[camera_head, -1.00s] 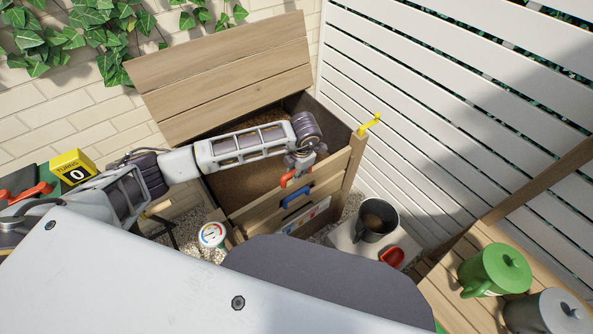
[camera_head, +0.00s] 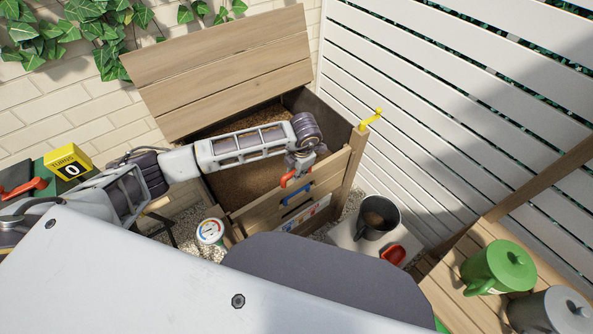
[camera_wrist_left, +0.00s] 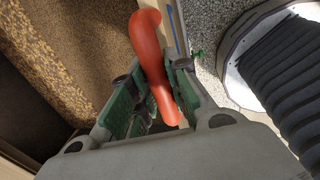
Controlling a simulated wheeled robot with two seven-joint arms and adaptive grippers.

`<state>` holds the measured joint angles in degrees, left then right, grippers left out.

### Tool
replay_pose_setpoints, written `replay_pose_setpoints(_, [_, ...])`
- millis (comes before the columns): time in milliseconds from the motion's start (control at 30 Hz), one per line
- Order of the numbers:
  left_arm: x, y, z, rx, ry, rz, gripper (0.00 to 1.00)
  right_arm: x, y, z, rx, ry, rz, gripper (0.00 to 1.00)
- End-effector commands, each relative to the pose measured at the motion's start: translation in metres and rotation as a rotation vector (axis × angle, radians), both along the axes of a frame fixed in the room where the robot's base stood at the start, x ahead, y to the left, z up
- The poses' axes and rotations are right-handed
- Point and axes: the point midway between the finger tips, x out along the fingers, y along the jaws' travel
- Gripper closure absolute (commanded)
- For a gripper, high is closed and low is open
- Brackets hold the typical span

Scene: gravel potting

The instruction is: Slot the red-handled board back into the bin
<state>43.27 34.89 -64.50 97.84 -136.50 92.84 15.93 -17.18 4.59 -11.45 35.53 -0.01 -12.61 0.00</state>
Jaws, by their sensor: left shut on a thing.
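The wooden bin (camera_head: 361,150) stands against the brick wall with its lid up and brown compost inside. The red-handled board (camera_head: 330,165) lies along the top of the bin's front, above the board with the blue handle (camera_head: 297,194). I cannot tell whether it is fully seated in its slots. My left gripper (camera_head: 299,168) reaches over the bin and is shut on the red handle (camera_head: 289,179). In the left wrist view, the red handle (camera_wrist_left: 147,45) sits between the green-padded fingers of the left gripper (camera_wrist_left: 150,90). My right gripper is out of view.
A yellow latch (camera_head: 371,119) tops the bin's right front post. A dark mug (camera_head: 377,217) and red scoop (camera_head: 394,255) stand on a pale block to the right. A dial gauge (camera_head: 210,231) is in front. A green can (camera_head: 498,267) stands on the bench.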

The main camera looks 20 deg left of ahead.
Motion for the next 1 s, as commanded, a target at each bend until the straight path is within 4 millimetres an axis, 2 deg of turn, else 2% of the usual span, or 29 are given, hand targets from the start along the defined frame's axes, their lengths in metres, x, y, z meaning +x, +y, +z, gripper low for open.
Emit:
replay_pose_setpoints(133, [0.001, -0.0003, 0.0018, -0.001, -0.003, -0.001, 1.0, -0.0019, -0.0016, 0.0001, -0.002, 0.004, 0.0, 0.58])
replay_pose_setpoints(167, [0.001, -0.0003, 0.0018, -0.001, -0.003, -0.001, 0.81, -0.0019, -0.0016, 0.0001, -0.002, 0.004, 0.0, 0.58])
replay_pose_setpoints(333, [0.0007, -0.0003, 0.0012, 0.0, -0.002, 0.0, 0.59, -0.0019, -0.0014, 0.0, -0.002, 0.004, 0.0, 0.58])
replay_pose_setpoints(567, [0.0002, -0.0002, 0.0006, -0.001, -0.001, 0.0, 0.57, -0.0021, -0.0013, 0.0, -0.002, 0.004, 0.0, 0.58])
replay_pose_setpoints(733, [-0.0005, 0.0001, -0.0005, 0.0, 0.001, 0.0, 0.37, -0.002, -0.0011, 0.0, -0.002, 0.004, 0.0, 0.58])
replay_pose_setpoints(1000, [-0.0001, 0.0, 0.0, 0.0, 0.0, 0.0, 0.36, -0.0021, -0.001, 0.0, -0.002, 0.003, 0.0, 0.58])
